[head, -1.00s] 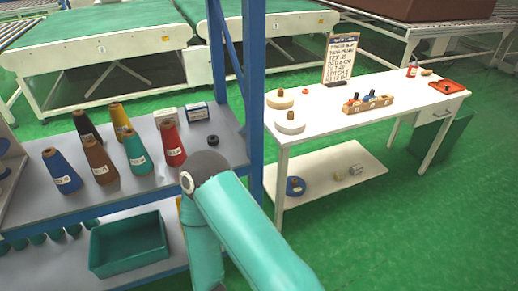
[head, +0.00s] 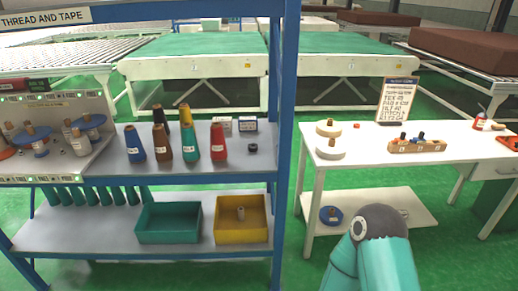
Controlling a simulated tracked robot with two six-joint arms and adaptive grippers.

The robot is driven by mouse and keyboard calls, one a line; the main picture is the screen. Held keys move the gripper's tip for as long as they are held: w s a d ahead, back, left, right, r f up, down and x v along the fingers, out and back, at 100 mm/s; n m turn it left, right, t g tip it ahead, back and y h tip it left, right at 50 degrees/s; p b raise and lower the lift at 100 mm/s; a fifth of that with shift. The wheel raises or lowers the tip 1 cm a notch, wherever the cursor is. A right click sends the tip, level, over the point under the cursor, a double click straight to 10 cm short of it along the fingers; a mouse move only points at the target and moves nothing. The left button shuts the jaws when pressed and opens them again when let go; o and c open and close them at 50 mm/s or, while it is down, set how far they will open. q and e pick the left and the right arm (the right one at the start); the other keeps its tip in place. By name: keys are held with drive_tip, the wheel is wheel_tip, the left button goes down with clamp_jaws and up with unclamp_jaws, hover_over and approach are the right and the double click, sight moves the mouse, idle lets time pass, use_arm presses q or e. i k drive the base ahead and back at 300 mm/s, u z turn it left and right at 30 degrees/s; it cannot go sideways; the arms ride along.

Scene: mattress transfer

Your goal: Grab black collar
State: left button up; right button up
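The black collar (head: 252,148) is a small dark ring lying on the upper shelf (head: 262,167), near its right end by the blue upright. It stands apart to the right of the red thread cone (head: 219,142) and in front of a small blue-and-white box (head: 248,125).
The blue rack post (head: 287,130) stands right of the collar. Several thread cones crowd the shelf to its left. A green bin (head: 168,238) and a yellow bin (head: 267,240) sit on the lower shelf. The white table (head: 350,158) stands to the right.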

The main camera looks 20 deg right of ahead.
sight(253, 147)
drive_tip(key=u, duration=0.1)
drive_tip(key=i, duration=0.85)
drive_tip(key=z, duration=0.1)
